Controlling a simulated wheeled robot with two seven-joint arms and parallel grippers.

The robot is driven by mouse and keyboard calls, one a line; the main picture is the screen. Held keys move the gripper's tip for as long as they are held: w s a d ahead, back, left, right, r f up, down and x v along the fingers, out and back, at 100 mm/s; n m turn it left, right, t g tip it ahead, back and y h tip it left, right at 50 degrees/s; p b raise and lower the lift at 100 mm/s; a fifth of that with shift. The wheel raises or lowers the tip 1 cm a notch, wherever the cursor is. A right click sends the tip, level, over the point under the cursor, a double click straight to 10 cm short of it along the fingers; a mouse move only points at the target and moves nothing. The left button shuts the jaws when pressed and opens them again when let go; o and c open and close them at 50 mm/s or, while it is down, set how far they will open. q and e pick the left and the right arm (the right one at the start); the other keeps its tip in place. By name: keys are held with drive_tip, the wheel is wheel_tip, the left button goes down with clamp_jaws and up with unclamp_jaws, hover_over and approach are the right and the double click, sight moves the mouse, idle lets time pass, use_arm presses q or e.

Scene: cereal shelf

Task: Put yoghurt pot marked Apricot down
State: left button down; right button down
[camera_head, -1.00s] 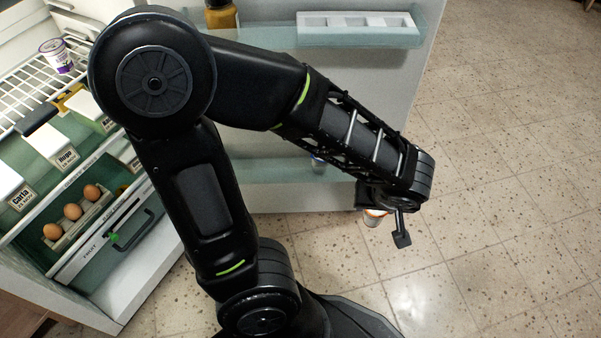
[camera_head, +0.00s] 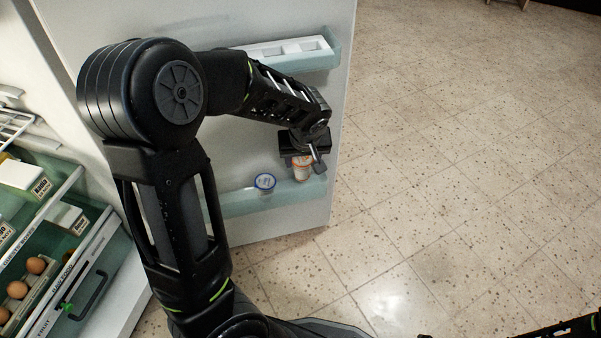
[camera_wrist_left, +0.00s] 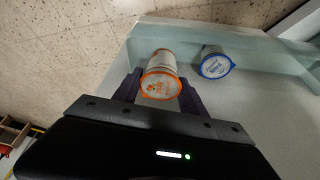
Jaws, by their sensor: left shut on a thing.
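The yoghurt pot with an orange-rimmed lid (camera_head: 303,168) is at the right end of the fridge door's lower shelf (camera_head: 240,203). It also shows in the left wrist view (camera_wrist_left: 161,86), between the fingers, lid towards the camera; its lettering is too small to read. My left gripper (camera_head: 304,158) is shut on this pot from above; it also shows in the left wrist view (camera_wrist_left: 160,88). I cannot tell whether the pot's base touches the shelf. My right gripper is not in view; a dark piece of my body shows at the lower right.
A pot with a blue-rimmed lid (camera_head: 264,182) stands on the same shelf, left of the orange one; the wrist view shows it too (camera_wrist_left: 215,66). A white tray (camera_head: 290,50) sits on the upper door shelf. Eggs (camera_head: 36,265) and labelled boxes (camera_head: 40,186) are inside the fridge.

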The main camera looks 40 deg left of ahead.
sight(301, 173)
use_arm(q)
drive_tip(key=shift+b+x, duration=0.45)
drive_tip(key=shift+x, duration=0.65)
drive_tip(key=shift+a, duration=0.15)
drive_tip(key=shift+f, duration=0.1)
wheel_tip(301, 173, down, 5)
drive_tip(key=b, duration=0.2)
drive_tip(key=shift+w+b, duration=0.1)
drive_tip(key=shift+b, duration=0.2)
drive_tip(key=shift+w+a, duration=0.1)
drive_tip(key=shift+a, duration=0.05)
